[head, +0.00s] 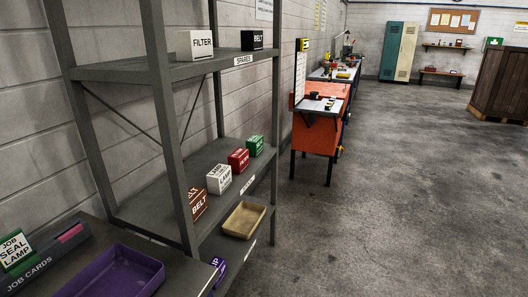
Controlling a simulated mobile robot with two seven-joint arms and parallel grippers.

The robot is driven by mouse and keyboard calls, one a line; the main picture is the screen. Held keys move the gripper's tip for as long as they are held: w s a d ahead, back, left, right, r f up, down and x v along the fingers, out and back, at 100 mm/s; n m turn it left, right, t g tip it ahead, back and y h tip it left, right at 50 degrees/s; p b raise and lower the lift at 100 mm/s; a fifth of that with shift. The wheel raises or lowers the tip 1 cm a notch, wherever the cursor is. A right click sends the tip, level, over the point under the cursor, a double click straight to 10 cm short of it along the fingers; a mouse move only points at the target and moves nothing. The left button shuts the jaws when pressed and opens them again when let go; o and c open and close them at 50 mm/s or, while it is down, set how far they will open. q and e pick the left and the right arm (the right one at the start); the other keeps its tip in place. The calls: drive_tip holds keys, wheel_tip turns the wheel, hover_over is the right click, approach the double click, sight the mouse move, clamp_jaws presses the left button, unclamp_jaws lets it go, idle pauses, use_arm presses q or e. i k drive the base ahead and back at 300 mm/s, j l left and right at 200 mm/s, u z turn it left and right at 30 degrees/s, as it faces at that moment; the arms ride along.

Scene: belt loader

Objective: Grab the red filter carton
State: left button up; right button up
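A small red carton (238,161) stands on the middle shelf (170,192) of a grey metal rack. Its label is too small to read for certain. It stands between a green carton (254,146) behind it and a white carton marked LAMP (219,179) in front. A white carton marked FILTER (195,45) stands on the upper shelf. Neither of my grippers is in view.
A brown BELT carton (198,203) stands nearest on the middle shelf; a tan tray (244,220) lies below. Rack posts (171,120) stand in front of the shelves. A purple tray (112,272) is at lower left. The floor (390,190) to the right is clear.

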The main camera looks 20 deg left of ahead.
sight(239, 160)
drive_tip(key=i+u, duration=0.15)
drive_tip(key=i, duration=0.35)
drive_tip(key=i+l+u, duration=0.15)
drive_tip(key=i, duration=0.3)
drive_tip(key=i+l+u, duration=0.15)
drive_tip(key=i, duration=0.35)
